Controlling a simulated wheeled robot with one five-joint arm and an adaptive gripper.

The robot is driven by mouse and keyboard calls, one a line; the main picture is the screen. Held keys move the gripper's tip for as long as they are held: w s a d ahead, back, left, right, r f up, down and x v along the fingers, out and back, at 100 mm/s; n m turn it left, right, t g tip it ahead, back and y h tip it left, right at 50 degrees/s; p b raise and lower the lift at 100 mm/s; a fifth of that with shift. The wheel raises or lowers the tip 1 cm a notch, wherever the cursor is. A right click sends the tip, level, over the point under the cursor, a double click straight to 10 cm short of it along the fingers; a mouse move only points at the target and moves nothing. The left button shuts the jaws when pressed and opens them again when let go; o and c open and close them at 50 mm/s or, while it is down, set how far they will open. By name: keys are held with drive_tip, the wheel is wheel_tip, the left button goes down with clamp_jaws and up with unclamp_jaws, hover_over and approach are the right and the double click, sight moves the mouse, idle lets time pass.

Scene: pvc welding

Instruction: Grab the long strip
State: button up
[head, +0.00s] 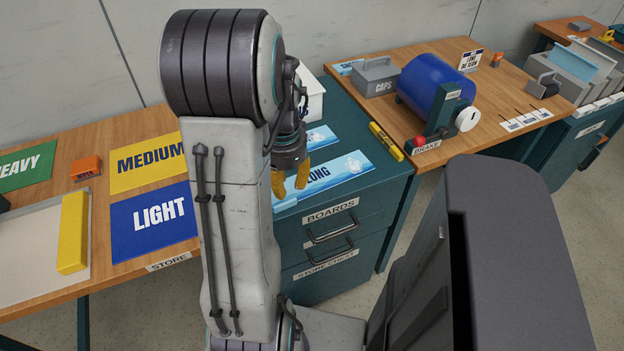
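The long strip (345,171) is a light blue and white board marked LONG. It lies flat on top of the teal drawer cabinet (373,201). My gripper (290,184) points down at the left end of the strip, with its two yellow fingers apart and nothing seen between them. The fingers cover part of that end in the picture. I cannot tell how high they are above it. My arm hides what lies further left.
A second light blue strip (320,137) lies behind the long one. A blue drum (436,88) and a grey CAPS box (375,77) stand on the right table. MEDIUM (150,162) and LIGHT (153,221) mats lie left.

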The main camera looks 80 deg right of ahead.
sight(290, 202)
drive_tip(key=shift+m, duration=0.5)
drive_tip(key=shift+f, duration=0.3)
drive_tip(key=shift+s+d+f+b, duration=0.1)
drive_tip(key=shift+f+b, duration=0.1)
drive_tip(key=shift+f, duration=1.5)
drive_tip(key=shift+d+f+b, duration=0.1)
drive_tip(key=shift+f+b, duration=0.1)
drive_tip(key=shift+f, duration=1.5)
clamp_jaws()
